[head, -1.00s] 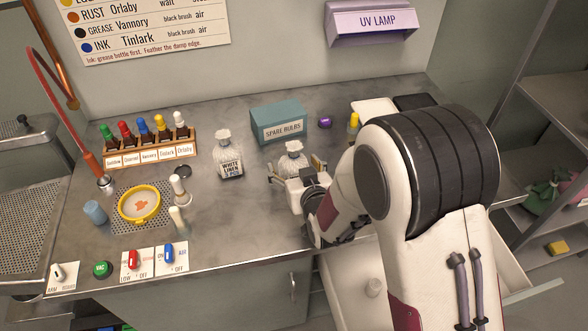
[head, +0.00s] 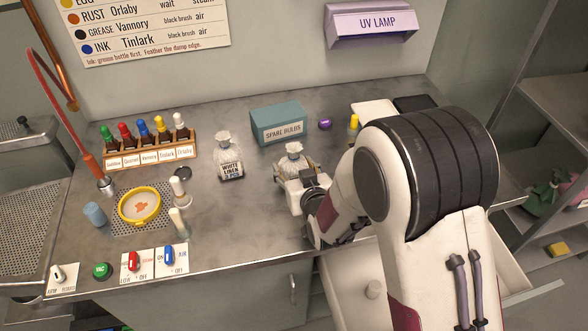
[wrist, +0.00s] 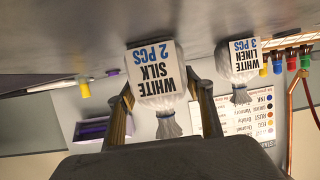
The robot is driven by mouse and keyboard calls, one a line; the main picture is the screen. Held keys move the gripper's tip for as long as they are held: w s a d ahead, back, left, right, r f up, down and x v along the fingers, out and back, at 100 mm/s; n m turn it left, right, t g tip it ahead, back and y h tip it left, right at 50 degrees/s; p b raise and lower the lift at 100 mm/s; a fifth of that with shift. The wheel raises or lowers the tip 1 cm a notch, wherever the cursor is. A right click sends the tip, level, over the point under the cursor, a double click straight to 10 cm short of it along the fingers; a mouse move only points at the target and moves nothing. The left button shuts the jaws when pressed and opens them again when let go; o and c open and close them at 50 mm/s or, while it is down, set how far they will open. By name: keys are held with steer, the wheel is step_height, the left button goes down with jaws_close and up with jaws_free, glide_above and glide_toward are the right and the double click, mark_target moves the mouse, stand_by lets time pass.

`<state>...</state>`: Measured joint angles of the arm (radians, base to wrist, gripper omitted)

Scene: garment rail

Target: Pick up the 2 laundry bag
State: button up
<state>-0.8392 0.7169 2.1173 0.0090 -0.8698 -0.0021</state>
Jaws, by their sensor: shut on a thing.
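A small clear laundry bag with a tied neck (head: 293,157) stands on the bench. In the wrist view its label reads "WHITE SILK 2 PCS" on this bag (wrist: 155,72), shown upside down. My gripper (head: 295,172) is shut on it, with one finger on each side of the bag; the fingers also show in the wrist view (wrist: 163,98). The bag looks upright and seems to be still on the bench. A second bag, labelled "WHITE LINEN 3 PCS" (head: 229,160), stands to its left, apart from my gripper.
A teal "SPARE BULBS" box (head: 279,123) stands behind the bags. A purple item (head: 325,124) and a yellow-capped bottle (head: 353,122) are at the back right. A rack of dropper bottles (head: 150,148) and a yellow ring (head: 140,206) are at left. Bare bench lies in front of the bags.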

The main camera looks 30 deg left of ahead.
mark_target(294, 148)
steer(key=shift+r, duration=0.15)
steer(key=shift+r, duration=4.9)
